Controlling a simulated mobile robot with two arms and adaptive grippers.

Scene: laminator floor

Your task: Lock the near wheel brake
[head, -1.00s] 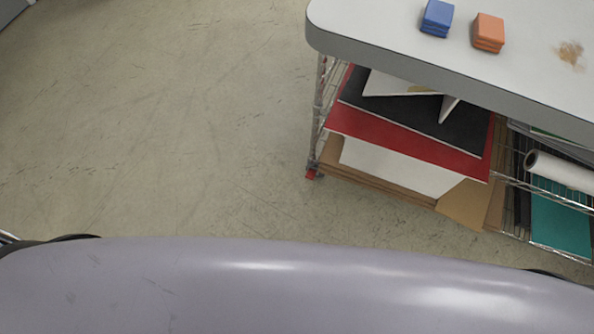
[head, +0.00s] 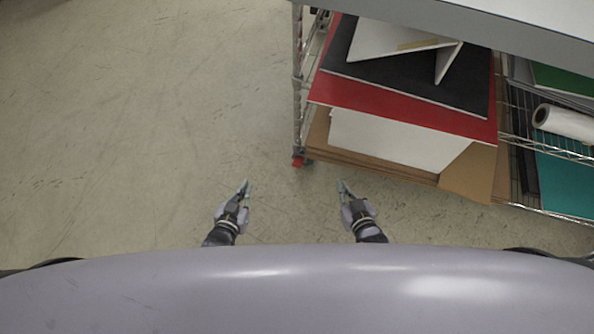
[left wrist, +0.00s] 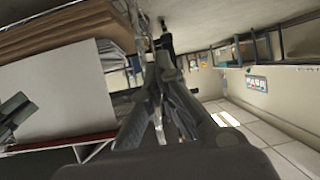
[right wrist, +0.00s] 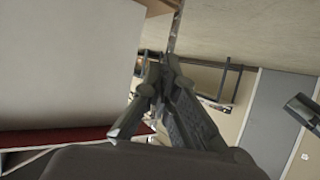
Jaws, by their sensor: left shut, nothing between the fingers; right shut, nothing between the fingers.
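A small red piece (head: 298,162), which looks like the near wheel's brake tab, sits at the foot of the wire rack's near left corner post (head: 297,80). The wheel under it is too small to make out. My left gripper (head: 244,187) is shut and empty, left of the red piece and apart from it. My right gripper (head: 342,186) is shut and empty, right of the red piece and also apart from it. Shut fingers show in the left wrist view (left wrist: 165,50) and the right wrist view (right wrist: 160,65). I cannot make out the brake there.
The worktop (head: 470,25) overhangs the rack. A lower shelf holds a red sheet (head: 400,122), a white board (head: 390,142), brown cardboard (head: 470,178) and a white roll (head: 565,123). Bare floor (head: 120,120) lies open to the left.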

